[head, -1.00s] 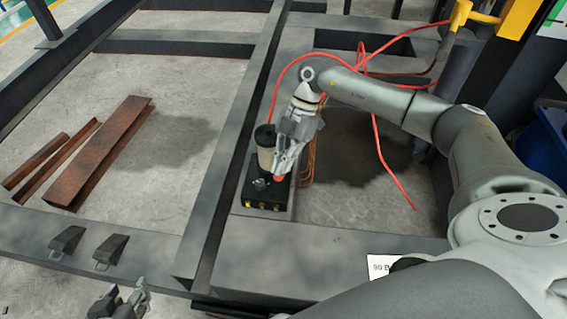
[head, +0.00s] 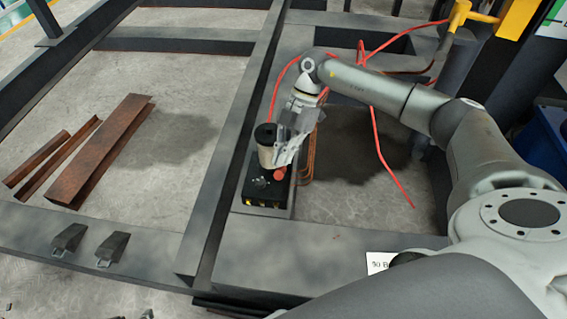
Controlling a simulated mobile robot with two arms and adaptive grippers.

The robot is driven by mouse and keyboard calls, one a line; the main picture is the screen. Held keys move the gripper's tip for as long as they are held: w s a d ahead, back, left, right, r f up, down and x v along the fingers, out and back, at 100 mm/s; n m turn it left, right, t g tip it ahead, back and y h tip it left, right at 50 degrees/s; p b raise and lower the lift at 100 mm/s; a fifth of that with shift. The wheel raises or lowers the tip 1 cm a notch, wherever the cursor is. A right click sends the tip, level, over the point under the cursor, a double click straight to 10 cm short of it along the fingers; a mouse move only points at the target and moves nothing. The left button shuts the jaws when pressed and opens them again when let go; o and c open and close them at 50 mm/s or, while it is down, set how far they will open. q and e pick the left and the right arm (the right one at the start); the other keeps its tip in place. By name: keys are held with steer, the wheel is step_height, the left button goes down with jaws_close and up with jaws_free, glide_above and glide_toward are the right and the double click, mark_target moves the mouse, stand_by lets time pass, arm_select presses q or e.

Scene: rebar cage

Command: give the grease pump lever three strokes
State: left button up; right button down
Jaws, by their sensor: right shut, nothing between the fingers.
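The grease pump has a black base block (head: 264,190) with yellow fittings along its front and a pale reservoir (head: 267,152) with a black cap. It stands on the grey steel frame. The red knob of its lever (head: 279,174) shows at the block's right side; most of the lever is hidden. My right gripper (head: 280,161) is shut with nothing between its fingers. It points down beside the reservoir, its tips just above the knob; I cannot tell whether they touch it. Only the tips of my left gripper (head: 146,314) show at the bottom edge.
Red hoses (head: 374,130) loop behind and right of my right arm. Copper-coloured lines (head: 308,160) run beside the pump. Rusty steel sections (head: 112,150) lie inside the frame at left. Two dark clamps (head: 68,238) sit on the front beam. A blue bin (head: 545,140) stands at far right.

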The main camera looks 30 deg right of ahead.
mark_target(282, 175)
steer(key=shift+s+a+f+p, duration=0.3)
steer(key=shift+s+f+p, duration=0.1)
steer(key=shift+f, duration=0.1)
arm_select(q)
steer(key=s, duration=0.1)
steer(key=s+g, duration=0.1)
steer(key=s+a+g, duration=0.1)
steer(key=shift+s+f, duration=0.25)
steer(key=shift+f, duration=0.05)
steer(key=shift+r, duration=0.1)
arm_select(e)
steer(key=shift+s+f, duration=0.1)
arm_select(q)
steer(key=shift+r+p, duration=0.3)
steer(key=shift+p, duration=0.05)
arm_select(e)
steer(key=shift+s+a+f, duration=0.25)
steer(key=shift+s+f, duration=0.05)
steer(key=shift+f, duration=0.15)
arm_select(q)
steer(key=shift+w, duration=0.1)
arm_select(e)
steer(key=shift+s+a+f+p, duration=0.25)
steer(key=shift+f+p, duration=0.05)
arm_select(q)
steer(key=shift+r, duration=0.35)
arm_select(e)
steer(key=shift+s+f, duration=0.1)
steer(key=shift+f, duration=0.1)
